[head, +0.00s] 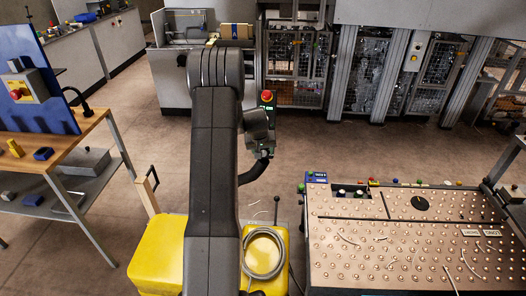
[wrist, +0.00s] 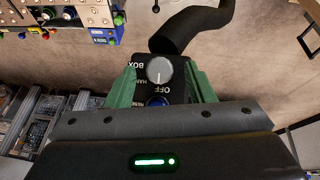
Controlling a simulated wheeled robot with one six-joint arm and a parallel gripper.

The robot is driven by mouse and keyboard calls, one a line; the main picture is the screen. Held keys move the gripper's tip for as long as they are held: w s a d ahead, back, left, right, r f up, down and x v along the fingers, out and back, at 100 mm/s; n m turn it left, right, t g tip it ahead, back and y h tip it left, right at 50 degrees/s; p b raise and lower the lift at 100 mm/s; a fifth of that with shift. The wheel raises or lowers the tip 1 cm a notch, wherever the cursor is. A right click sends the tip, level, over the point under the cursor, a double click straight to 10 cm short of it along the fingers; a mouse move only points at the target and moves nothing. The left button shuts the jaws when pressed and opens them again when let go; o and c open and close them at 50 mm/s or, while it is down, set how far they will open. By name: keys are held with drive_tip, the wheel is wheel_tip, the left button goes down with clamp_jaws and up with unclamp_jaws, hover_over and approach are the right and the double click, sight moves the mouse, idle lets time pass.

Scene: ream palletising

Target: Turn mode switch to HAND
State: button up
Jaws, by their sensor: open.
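The mode switch is a round pale grey knob (wrist: 159,70) on a small black control box (wrist: 138,72) in the wrist view. Its labels look upside down; OFF lies just below the knob and a partly covered HAND to its lower left. The knob's pale mark seems to point down toward OFF. My gripper (wrist: 160,76) has its two green fingers spread, one on each side of the box face, with the knob between them. I cannot tell whether they touch anything. A blue button (wrist: 157,101) is partly hidden below OFF. My arm hides much of this area in the head view.
A table studded with metal balls (head: 410,245) stands at the right, with coloured buttons along its edge. A red button (head: 267,96) shows beside my arm. A workbench (head: 75,140) stands at the left, and fenced machinery (head: 370,75) at the back.

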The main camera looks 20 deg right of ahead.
drive_tip(key=shift+w+d+f, duration=0.1)
drive_tip(key=shift+f, duration=0.25)
drive_tip(key=shift+c, duration=0.2)
drive_tip(key=c, duration=1)
drive_tip(key=shift+o, duration=0.2)
